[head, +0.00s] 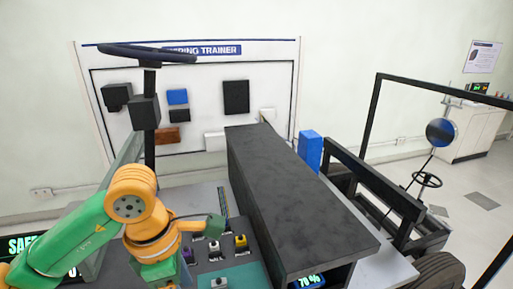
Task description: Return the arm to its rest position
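My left arm (60,240), green with orange joints (130,205), comes in from the lower left and bends down at the bottom edge. It is in front of the left part of the control panel. I see no fingertips of my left gripper; the arm's lower end runs to the picture's bottom edge. A small dull green block (215,226) shows just right of the orange joint; I cannot tell what it belongs to. My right arm and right gripper are not in view.
A long dark box-like beam (290,195) fills the middle. A panel with small coloured switches (214,248) lies left of it. A steering wheel (146,54) on a post stands behind my arm. A wiring trainer board (208,80) is on the wall. A black frame (385,190) stands right.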

